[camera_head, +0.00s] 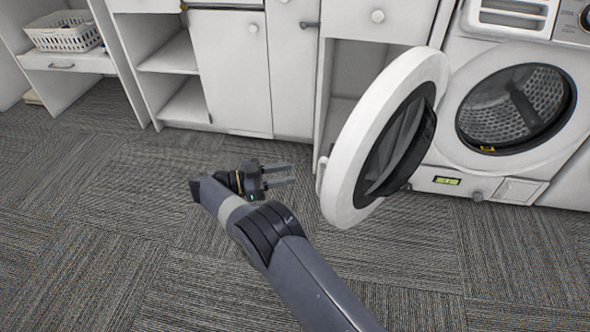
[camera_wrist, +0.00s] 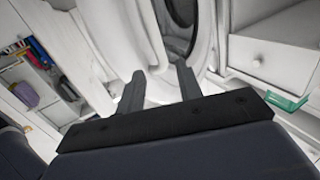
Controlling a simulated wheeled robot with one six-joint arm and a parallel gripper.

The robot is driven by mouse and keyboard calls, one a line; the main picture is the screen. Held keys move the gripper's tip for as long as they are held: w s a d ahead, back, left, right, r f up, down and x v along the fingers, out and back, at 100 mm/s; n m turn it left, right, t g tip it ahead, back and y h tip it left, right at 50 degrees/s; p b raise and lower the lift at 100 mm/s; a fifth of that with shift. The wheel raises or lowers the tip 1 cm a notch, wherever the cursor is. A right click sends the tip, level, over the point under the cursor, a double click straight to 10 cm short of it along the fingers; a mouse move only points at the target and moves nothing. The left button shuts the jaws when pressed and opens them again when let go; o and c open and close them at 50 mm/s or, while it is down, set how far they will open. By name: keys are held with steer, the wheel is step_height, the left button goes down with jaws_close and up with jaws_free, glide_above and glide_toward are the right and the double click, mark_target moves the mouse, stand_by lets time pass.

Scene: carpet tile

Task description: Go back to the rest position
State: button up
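My gripper (camera_head: 279,175) is at the middle of the head view, above the carpet and to the left of the open washing machine door (camera_head: 342,152). Its two fingers point right, toward the door's edge, and look apart from it. In the wrist view, the two fingers of my gripper (camera_wrist: 160,88) are spread with nothing between them. The white machine front lies beyond the fingers there. My arm reaches in from the bottom of the head view.
The washing machine (camera_head: 515,110) stands at the right with its drum open to view. White cabinets (camera_head: 232,70) line the back, with open shelves beside them. A white basket (camera_head: 64,38) sits on a counter at the far left. The grey carpet (camera_head: 90,240) is clear.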

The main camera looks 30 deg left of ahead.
steer(key=shift+s+a, duration=0.15)
stand_by(0.5)
steer(key=b, duration=0.3)
glide_above(319, 187)
steer(key=shift+w+a+f, duration=0.1)
steer(key=shift+w+a, duration=0.2)
steer(key=shift+w, duration=0.1)
steer(key=shift+d+p, duration=0.15)
steer(key=shift+p, duration=0.15)
